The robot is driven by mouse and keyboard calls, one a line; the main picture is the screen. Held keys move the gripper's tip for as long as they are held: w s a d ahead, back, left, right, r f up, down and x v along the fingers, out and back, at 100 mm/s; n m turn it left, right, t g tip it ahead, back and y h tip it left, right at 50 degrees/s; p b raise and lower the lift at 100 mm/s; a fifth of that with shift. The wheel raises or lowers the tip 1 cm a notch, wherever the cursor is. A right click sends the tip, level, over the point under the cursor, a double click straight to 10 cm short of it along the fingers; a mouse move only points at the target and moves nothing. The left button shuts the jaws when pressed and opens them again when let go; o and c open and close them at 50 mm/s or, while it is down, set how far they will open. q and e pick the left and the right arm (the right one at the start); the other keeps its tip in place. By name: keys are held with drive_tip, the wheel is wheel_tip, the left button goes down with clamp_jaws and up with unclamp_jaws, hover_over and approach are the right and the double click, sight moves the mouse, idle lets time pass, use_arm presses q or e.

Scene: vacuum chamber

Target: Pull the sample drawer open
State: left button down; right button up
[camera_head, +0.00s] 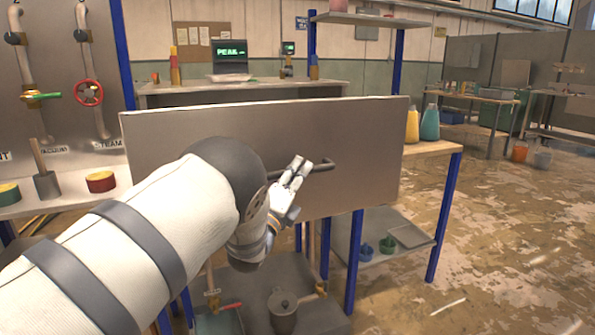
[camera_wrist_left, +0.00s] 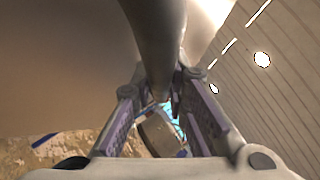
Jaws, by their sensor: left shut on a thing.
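The sample drawer shows as a wide grey-brown front panel (camera_head: 365,135) in the head view, with a dark bar handle (camera_head: 322,165) near its middle. My left gripper (camera_head: 298,172) is at the left part of this handle, its fingers shut on it. In the left wrist view the handle (camera_wrist_left: 155,40) runs as a thick bar down between the two fingers (camera_wrist_left: 165,110). The drawer's inside is hidden behind the front panel. My left forearm covers the panel's lower left part. My right gripper is not in view.
A table with a yellow flask (camera_head: 412,126) and a teal flask (camera_head: 430,123) stands behind the panel at right. Below are a lower shelf (camera_head: 405,258) and a lidded grey pot (camera_head: 283,308). A red valve wheel (camera_head: 89,93) is at left. The floor at right is open.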

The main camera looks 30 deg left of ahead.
use_arm(q)
drive_tip(key=shift+s+d, duration=0.1)
idle(0.3)
drive_tip(key=c, duration=1.6)
unclamp_jaws()
drive_tip(key=shift+o, duration=0.2)
drive_tip(key=v, duration=1.2)
